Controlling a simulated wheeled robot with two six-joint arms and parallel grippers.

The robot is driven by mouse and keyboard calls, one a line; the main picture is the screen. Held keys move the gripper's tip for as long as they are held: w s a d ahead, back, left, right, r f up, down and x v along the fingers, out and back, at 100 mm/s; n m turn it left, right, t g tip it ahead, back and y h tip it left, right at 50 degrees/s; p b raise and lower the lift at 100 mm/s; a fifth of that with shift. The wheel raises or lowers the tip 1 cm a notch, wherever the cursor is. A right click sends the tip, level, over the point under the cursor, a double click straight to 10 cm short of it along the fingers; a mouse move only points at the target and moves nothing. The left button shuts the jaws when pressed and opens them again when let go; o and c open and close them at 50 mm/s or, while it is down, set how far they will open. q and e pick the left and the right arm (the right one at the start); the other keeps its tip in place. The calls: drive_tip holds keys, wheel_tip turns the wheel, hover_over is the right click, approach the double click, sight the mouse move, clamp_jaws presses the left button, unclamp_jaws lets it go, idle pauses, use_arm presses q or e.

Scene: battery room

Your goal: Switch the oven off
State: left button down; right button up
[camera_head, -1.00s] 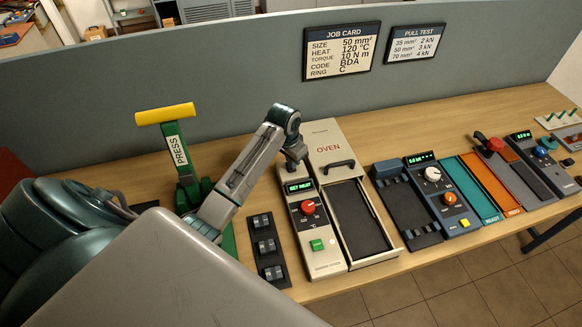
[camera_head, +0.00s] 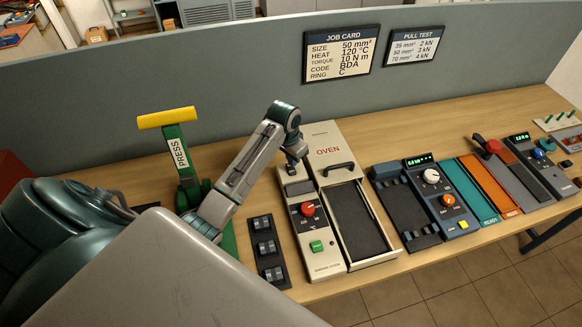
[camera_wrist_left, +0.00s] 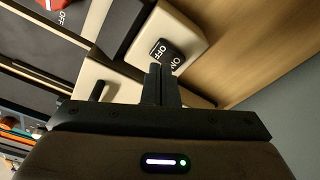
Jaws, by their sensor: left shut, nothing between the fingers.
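The oven (camera_head: 328,141) stands on the bench, its slide tray open at the front. Its control strip has a red knob (camera_head: 307,209), a green button (camera_head: 316,246) and a display (camera_head: 300,188) that looks dark. In the left wrist view a black rocker switch (camera_wrist_left: 166,53) marked ON and OFF sits on a cream block. My left gripper (camera_head: 293,166) points down over the back end of the control strip. In the wrist view its closed, empty fingertips (camera_wrist_left: 155,70) are at the switch's edge; I cannot tell if they touch. My right gripper is not in view.
A green press with a yellow handle (camera_head: 166,117) stands left of the oven, behind my left arm. A black rack (camera_head: 265,246) lies in front. A blue tester (camera_head: 440,195) and coloured trays lie to the right. A grey partition (camera_head: 220,90) closes the back.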

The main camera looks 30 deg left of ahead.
sight(291, 171)
use_arm(q)
wheel_tip(291, 171, up, 4)
drive_tip(key=shift+r, duration=0.15)
idle(0.4)
idle(0.4)
